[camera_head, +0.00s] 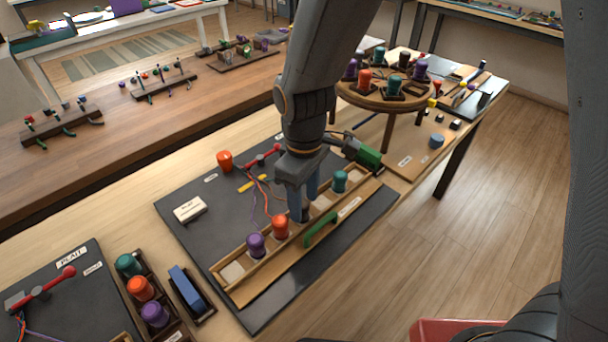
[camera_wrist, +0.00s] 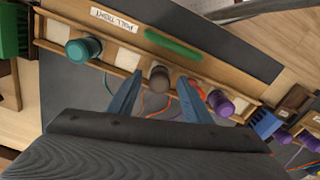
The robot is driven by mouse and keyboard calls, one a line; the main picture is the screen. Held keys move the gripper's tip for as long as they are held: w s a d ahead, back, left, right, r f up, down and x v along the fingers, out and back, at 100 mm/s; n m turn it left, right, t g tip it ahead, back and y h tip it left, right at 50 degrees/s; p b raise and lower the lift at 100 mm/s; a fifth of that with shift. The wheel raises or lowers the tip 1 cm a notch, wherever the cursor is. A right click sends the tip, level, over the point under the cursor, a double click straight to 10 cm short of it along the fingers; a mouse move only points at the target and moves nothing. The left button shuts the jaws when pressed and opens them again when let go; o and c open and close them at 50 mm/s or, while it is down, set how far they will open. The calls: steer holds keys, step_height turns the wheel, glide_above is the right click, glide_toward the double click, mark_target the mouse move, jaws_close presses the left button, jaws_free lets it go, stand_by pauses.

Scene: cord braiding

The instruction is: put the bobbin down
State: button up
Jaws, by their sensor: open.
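My gripper (camera_head: 303,203) is open over the long wooden tray (camera_head: 238,297), its two blue fingers pointing down. A dark brown bobbin (camera_wrist: 159,78) stands in the tray between the fingertips in the wrist view, with a gap on each side. In the head view the fingers and arm mostly hide it. A orange bobbin (camera_head: 280,226) and a purple bobbin (camera_head: 256,245) stand in the tray to its left, and a teal bobbin (camera_head: 340,181) to its right. White pads show between them.
A green handle (camera_head: 320,230) sits along the tray's front edge. Cords run across the dark mat (camera_head: 195,238) near a red-handled tool (camera_head: 264,157). A round stand (camera_head: 388,100) with several bobbins is at the right.

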mark_target(304, 204)
step_height(304, 204, up, 11)
steer(key=b, duration=0.1)
steer(key=s+d+f+m, duration=0.1)
steer(key=d+f+m, duration=0.2)
steer(key=d, duration=0.9)
steer(key=s+d+f+m, duration=0.1)
steer(key=d+f+m, duration=0.3)
steer(key=d+m, duration=0.5)
steer(key=d, duration=0.2)
steer(key=shift+s+d+m+t, duration=0.2)
steer(key=shift+d+m+t, duration=0.2)
